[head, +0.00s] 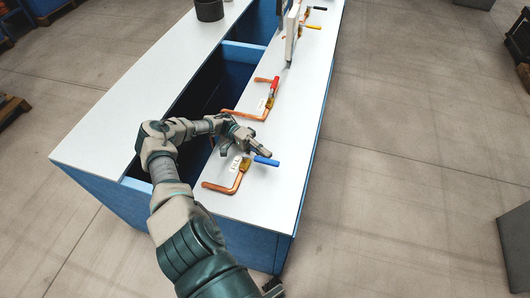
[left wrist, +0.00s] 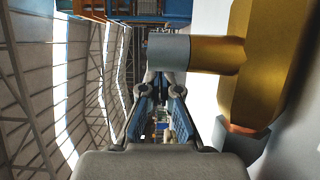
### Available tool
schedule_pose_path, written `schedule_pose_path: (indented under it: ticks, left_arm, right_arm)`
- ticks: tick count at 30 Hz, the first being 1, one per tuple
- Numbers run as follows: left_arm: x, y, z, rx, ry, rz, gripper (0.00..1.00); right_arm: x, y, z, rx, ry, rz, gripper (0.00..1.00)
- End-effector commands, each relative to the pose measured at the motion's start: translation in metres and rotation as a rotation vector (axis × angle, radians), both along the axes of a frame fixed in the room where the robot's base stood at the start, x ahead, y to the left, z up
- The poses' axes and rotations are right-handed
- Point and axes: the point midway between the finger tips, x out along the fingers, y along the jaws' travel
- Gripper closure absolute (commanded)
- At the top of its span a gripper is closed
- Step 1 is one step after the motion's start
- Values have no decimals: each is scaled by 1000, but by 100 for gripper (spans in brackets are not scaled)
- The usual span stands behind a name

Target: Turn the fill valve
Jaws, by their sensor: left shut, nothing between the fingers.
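A valve with a blue handle (head: 267,161), a brass body (head: 245,165) and a bent copper pipe (head: 222,189) sits at the near end of the white bench top. A small white tag (head: 236,163) is beside it; its writing is too small to read. My left gripper (head: 262,151) is shut and empty, close beside the blue handle; I cannot tell whether they touch. In the left wrist view, the brass body (left wrist: 268,65) and a grey stem (left wrist: 168,52) are close in front of and beside the left fingers (left wrist: 163,108). My right gripper is out of view.
A similar valve with a red handle (head: 275,84) is farther along the white bench (head: 305,100). Beyond it are an upright panel (head: 291,35) and valves with yellow (head: 312,26) and black handles. A dark pot (head: 209,10) stands at the back. A blue recess opens left of the valves.

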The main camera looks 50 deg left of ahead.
Motion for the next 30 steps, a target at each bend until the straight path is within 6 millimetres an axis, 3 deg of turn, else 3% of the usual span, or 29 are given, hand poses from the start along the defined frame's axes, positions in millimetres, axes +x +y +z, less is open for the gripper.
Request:
schedule_pose_path:
  ticks: [5, 12, 18, 30]
  left_arm:
    - [-2, 7, 0, -2, -1, -1, 100]
    - [-10, 48, -3, -2, 0, 3, 100]
    - [-15, 70, -4, -4, -1, 1, 100]
    - [-17, 75, -1, -2, 1, 0, 100]
  right_arm:
    - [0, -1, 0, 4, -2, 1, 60]
    - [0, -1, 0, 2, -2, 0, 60]
    - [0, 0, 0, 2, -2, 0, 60]
    - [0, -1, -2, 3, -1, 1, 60]
